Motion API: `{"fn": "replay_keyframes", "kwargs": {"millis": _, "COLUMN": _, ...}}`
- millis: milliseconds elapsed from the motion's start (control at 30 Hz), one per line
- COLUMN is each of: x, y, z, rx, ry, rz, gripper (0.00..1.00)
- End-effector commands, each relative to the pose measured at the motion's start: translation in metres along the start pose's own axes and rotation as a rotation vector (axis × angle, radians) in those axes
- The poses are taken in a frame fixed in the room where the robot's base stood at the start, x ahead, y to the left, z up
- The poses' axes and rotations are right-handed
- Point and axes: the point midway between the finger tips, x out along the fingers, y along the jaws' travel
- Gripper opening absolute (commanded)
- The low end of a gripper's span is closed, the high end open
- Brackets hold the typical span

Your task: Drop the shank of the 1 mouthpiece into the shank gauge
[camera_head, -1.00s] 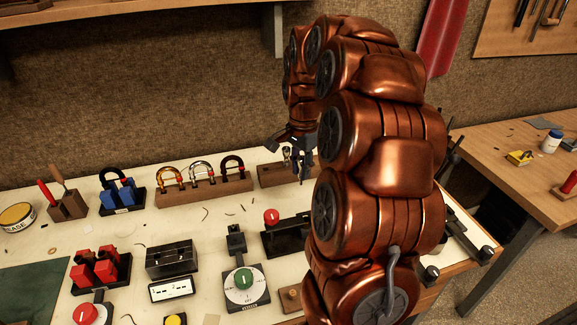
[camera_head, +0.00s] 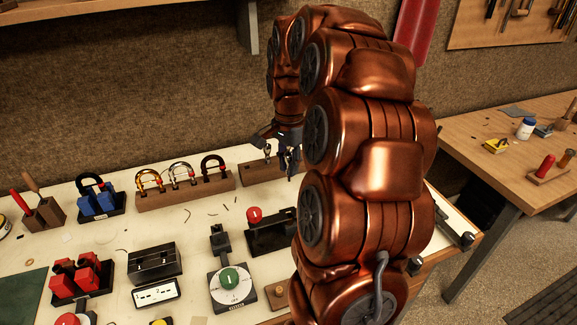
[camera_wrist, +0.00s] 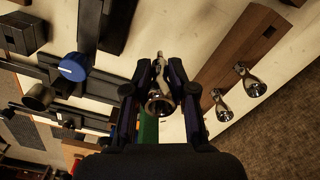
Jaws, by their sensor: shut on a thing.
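My gripper (camera_head: 283,160) is over the wooden rack (camera_head: 257,175) at the back of the bench. In the wrist view, my gripper (camera_wrist: 160,100) is shut on a silver mouthpiece (camera_wrist: 158,102). Its cup faces the camera and its narrow shank points away between the fingers. Two other silver mouthpieces (camera_wrist: 227,80) stand on the wooden rack in the wrist view, to the right of my fingers. I cannot tell for sure which bench fixture is the shank gauge; a black box (camera_head: 153,262) with a small white display (camera_head: 156,293) stands at the front middle.
A black fixture with a red knob (camera_head: 254,214) and a dial with a green knob (camera_head: 230,280) stand in front of the rack. Red blocks (camera_head: 82,277) sit at the front left. Some bare bench lies between.

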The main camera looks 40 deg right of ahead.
Motion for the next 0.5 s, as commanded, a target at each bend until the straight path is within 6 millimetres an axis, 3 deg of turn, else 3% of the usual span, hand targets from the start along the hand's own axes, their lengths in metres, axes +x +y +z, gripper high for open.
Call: {"fn": "replay_keyframes", "kwargs": {"millis": 500, "x": -0.021, "y": 0.001, "z": 0.001, "rx": -0.001, "ry": -0.002, "rz": 0.003, "gripper": 0.00}}
